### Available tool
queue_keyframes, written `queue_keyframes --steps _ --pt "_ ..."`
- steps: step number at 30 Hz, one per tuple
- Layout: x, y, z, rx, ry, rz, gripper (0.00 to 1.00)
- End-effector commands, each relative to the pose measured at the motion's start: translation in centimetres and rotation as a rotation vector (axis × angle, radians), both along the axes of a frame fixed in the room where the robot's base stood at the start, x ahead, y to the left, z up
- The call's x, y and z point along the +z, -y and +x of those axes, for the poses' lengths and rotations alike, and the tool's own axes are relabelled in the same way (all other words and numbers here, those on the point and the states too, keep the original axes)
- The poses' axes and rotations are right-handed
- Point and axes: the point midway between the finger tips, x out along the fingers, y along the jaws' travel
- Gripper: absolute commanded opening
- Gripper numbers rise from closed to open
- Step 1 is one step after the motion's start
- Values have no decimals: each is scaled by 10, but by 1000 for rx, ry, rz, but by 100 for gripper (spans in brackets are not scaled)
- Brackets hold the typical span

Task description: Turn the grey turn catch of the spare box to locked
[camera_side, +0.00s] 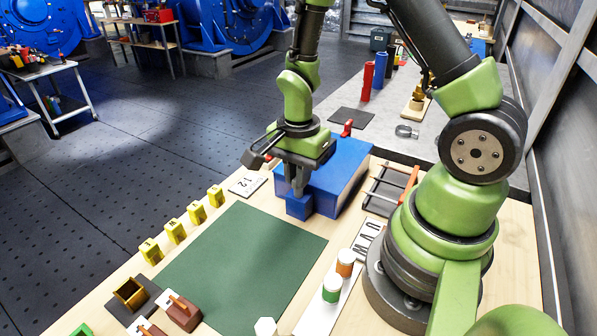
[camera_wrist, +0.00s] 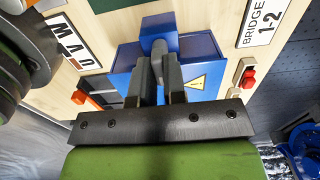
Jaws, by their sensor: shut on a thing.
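The spare box is a blue box (camera_side: 340,172) on the wooden bench, with a smaller blue block at its near end; it also shows in the wrist view (camera_wrist: 205,52), with a yellow warning triangle on it. My gripper (camera_side: 297,190) points down over the small block. In the wrist view my gripper (camera_wrist: 160,68) has its two fingers close together around a small grey piece, which looks like the turn catch (camera_wrist: 158,47). The fingers hide much of the catch, and its turn angle cannot be told. In the side view the catch is hidden.
A green mat (camera_side: 235,262) lies left of the box, with yellow numbered markers (camera_side: 174,231) along its edge. A white label plate (camera_side: 248,184) lies near the box. A rack (camera_side: 383,190) stands at its right.

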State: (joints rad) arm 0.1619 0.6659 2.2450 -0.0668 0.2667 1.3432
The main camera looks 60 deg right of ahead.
Motion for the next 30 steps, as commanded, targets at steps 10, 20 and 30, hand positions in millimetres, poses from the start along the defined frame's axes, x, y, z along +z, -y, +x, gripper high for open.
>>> queue_keyframes --steps 10,20,30 --pt "0 0 0 1 0 0 37" --pt "5 0 1 1 3 0 37" --pt "61 0 1 0 9 -1 37"
